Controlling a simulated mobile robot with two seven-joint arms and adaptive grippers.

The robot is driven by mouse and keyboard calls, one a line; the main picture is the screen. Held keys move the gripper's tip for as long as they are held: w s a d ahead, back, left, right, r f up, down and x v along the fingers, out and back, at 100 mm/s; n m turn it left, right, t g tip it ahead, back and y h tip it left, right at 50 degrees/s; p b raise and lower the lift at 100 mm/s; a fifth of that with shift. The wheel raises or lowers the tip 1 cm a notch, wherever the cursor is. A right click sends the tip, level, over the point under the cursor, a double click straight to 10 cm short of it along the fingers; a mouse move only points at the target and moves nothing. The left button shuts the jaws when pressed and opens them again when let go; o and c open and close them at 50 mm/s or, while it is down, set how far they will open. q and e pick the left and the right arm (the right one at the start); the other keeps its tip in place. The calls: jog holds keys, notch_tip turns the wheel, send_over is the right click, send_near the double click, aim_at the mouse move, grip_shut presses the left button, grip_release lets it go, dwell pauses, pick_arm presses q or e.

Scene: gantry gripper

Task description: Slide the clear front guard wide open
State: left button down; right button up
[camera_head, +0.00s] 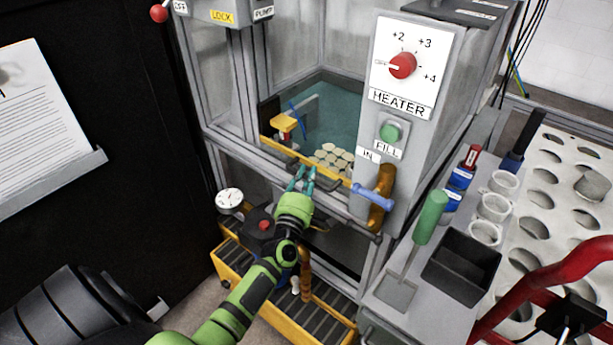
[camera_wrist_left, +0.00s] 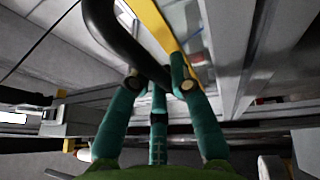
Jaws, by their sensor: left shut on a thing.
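The clear front guard is hard to make out as a pane. A yellow strip (camera_head: 322,171) runs along the lower front edge of the enclosure. My left gripper (camera_head: 301,181) is at that strip, near its middle, with its teal fingers closed. In the left wrist view the fingers (camera_wrist_left: 158,88) are shut on a dark curved handle (camera_wrist_left: 110,32). The yellow strip (camera_wrist_left: 152,22) runs just beside the handle there. How far the guard stands open cannot be told. My right gripper is not in view.
The heater box (camera_head: 416,70) stands right of the enclosure. A blue handle (camera_head: 373,196) juts out below it. A round gauge (camera_head: 229,200) and a yellow-edged grate (camera_head: 268,289) are below. Pale discs (camera_head: 333,157) lie inside. A bench with a black tray (camera_head: 461,266) is at right.

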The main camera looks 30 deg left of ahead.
pick_arm(q)
jog(key=c, duration=1.1)
grip_release()
jog(key=v, duration=1.2)
jog(key=shift+d, duration=0.1)
